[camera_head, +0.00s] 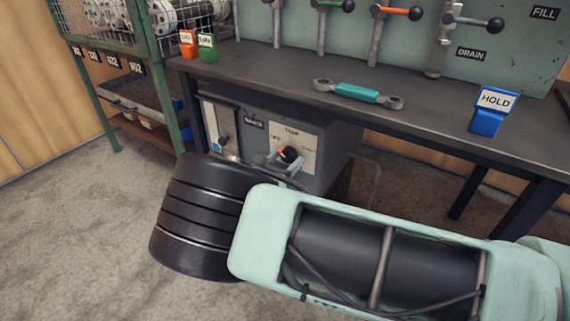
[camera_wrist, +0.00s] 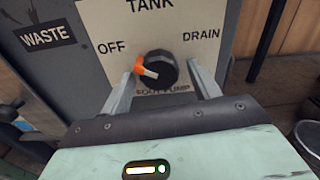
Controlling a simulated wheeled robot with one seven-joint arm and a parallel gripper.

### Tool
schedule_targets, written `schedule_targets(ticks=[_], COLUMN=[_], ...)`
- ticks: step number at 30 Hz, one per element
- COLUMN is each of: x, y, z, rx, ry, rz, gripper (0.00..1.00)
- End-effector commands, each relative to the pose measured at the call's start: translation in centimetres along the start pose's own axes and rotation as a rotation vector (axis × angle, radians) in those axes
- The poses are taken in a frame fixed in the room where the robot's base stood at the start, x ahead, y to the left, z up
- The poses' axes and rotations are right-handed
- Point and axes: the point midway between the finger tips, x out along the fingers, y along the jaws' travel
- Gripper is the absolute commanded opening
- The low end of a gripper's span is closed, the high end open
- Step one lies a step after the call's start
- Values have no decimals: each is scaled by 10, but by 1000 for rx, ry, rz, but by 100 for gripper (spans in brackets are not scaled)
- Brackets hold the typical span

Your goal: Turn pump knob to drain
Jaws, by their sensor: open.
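The pump knob (camera_wrist: 160,70) is black and round with an orange pointer (camera_wrist: 143,68), on a pale panel (camera_wrist: 185,20) marked TANK. The pointer is turned to the upper left, toward the OFF label (camera_wrist: 111,47); the DRAIN label (camera_wrist: 201,36) is at the upper right. My gripper (camera_wrist: 160,72) is open, with one finger on each side of the knob and gaps showing at both sides. In the head view the knob (camera_head: 289,154) shows low on the cabinet under the bench, with my arm in front of it.
A WASTE label (camera_wrist: 46,37) is left of the panel. Several levers stand at the back, by another DRAIN label (camera_head: 470,54). A wire rack (camera_head: 82,95) stands at the left.

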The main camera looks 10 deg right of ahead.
Motion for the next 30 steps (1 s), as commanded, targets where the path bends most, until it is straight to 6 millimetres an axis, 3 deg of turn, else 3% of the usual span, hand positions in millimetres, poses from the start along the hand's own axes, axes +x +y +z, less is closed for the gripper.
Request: schedule_targets(ticks=[9, 14, 15, 30], x=[3, 2, 2, 2], y=[0, 0, 0, 0], z=[0, 0, 0, 2], rx=[0, 0, 0, 118], ry=[1, 1, 1, 1], rz=[0, 0, 0, 0], gripper=[62, 20, 17, 17])
